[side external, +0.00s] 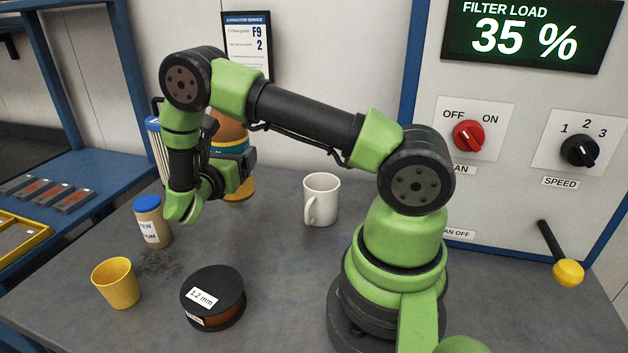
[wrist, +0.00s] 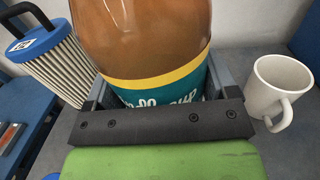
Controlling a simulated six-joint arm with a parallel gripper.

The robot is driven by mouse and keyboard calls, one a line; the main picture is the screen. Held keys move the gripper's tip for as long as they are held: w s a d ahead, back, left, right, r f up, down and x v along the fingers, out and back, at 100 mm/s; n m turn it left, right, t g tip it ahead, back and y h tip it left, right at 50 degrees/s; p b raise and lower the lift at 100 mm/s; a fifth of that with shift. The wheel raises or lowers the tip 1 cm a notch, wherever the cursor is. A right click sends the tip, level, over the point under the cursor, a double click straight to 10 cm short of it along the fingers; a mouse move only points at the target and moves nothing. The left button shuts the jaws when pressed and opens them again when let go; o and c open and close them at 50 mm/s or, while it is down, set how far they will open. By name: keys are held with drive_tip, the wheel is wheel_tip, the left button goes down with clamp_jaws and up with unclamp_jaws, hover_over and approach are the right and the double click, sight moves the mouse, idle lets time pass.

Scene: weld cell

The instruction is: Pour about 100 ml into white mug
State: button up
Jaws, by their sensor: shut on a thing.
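A large amber-brown bottle (wrist: 145,35) with a teal and yellow label is between the jaws of my gripper (wrist: 160,88) in the wrist view. My gripper is shut on it. In the side view the bottle (side external: 231,131) is upright and partly hidden behind my gripper (side external: 238,172). Whether its base touches the table I cannot tell. The white mug (side external: 321,201) stands upright on the table to the right of the bottle, apart from it. The mug (wrist: 279,93) also shows at the right of the wrist view. Its inside bottom is not visible.
A pleated filter with a blue top (wrist: 52,62) stands left of the bottle. A blue-lidded jar (side external: 152,221), a yellow cup (side external: 117,284) and a black 1.2 mm spool (side external: 212,297) are on the near left table. The table (side external: 278,260) is clear in front of the mug.

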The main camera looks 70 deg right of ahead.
drive_tip(key=s+d+f+m+g+y, duration=0.1)
drive_tip(key=s+d+f+m+g, duration=0.5)
drive_tip(key=d+g, duration=0.2)
drive_tip(key=shift+d+g+y, duration=0.2)
drive_tip(key=shift+g+y, duration=0.2)
drive_tip(key=shift+g, duration=0.2)
drive_tip(key=shift+r+m, duration=0.1)
drive_tip(key=shift+m, duration=0.2)
drive_tip(key=shift+w+d+r+m+t+y, duration=0.1)
drive_tip(key=shift+w+r+m+t+y, duration=0.4)
drive_tip(key=shift+m, duration=1.65)
drive_tip(key=shift+w+d+r+m+t+y, duration=0.1)
drive_tip(key=shift+w+m+t, duration=0.7)
drive_tip(key=shift+m, duration=1.4)
drive_tip(key=shift+w+d+r+m+t+y, duration=0.1)
drive_tip(key=shift+w+r+m+t+y, duration=0.55)
drive_tip(key=shift+m, duration=1.5)
